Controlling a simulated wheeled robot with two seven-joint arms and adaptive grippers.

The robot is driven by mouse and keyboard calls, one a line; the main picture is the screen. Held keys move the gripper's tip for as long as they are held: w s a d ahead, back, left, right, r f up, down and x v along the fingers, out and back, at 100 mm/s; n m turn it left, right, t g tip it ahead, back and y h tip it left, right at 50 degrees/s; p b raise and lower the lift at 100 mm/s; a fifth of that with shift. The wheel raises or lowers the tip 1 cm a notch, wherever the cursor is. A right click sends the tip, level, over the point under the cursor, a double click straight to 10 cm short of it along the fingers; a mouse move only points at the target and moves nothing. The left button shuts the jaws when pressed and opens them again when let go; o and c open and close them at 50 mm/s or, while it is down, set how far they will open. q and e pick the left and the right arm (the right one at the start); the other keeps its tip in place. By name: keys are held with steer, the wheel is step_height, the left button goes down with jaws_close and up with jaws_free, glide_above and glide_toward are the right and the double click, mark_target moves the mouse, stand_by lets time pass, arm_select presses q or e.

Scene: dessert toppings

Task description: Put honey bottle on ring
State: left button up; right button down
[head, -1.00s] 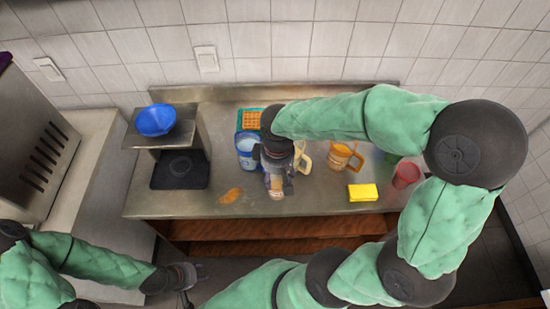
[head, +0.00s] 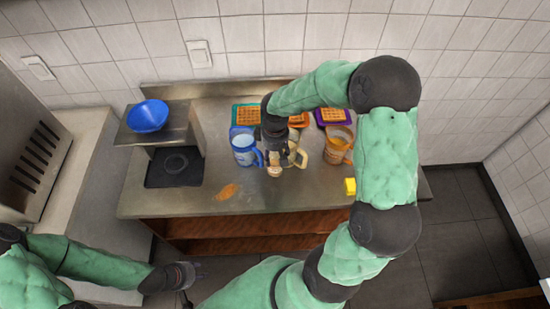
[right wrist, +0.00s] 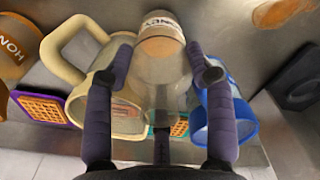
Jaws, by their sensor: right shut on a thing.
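The honey bottle, pale and see-through with a tan end and a label, is between the fingers of my right gripper (right wrist: 163,62); in the right wrist view the bottle (right wrist: 160,85) fills the middle. In the head view my right gripper (head: 274,157) is over the counter beside the cream-handled jug, with the bottle's tan end (head: 274,171) showing below it. A faint ring (head: 175,163) shows on the black pad under the small steel shelf, left of the gripper. My left gripper (head: 184,275) is low at the left, in front of the counter; its jaws are unclear.
A blue jug (head: 243,148), a cream jug (right wrist: 100,85) and an orange jug (head: 338,145) stand near the bottle. Waffle trays (head: 331,116) lie behind. A blue bowl (head: 148,115) sits on the shelf. An orange-brown patch (head: 226,191) marks the front counter; a yellow block (head: 350,187) is right.

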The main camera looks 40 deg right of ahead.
steer(key=shift+f, duration=0.95)
steer(key=shift+f, duration=0.2)
steer(key=shift+c, duration=2.2)
jaws_free()
steer(key=shift+r, duration=0.1)
